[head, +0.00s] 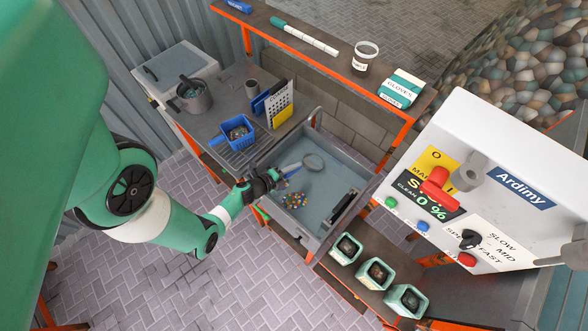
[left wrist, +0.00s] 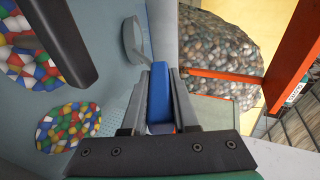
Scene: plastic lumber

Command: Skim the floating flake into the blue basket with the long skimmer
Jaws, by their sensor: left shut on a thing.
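The skimmer has a blue handle (head: 291,168) and a round grey head (head: 314,162), which is over the grey water basin (head: 345,163). My left gripper (head: 273,180) is shut on the blue handle at the basin's left side. In the left wrist view the handle (left wrist: 160,90) sits between the fingers and the skimmer head (left wrist: 135,40) extends beyond. The multicoloured flake (head: 295,200) lies in a patch in the basin, below the skimmer head and apart from it. The flake shows in the left wrist view (left wrist: 68,127). The blue basket (head: 240,125) stands on the counter left of the basin, with dark contents.
A metal pot (head: 194,97), a cup (head: 252,88) and a yellow-and-white board (head: 279,103) stand near the basket. A dark-handled object (head: 345,203) is at the basin's right side. The Ardimy control panel (head: 520,187) rises at right. Several green bins (head: 345,249) stand in front.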

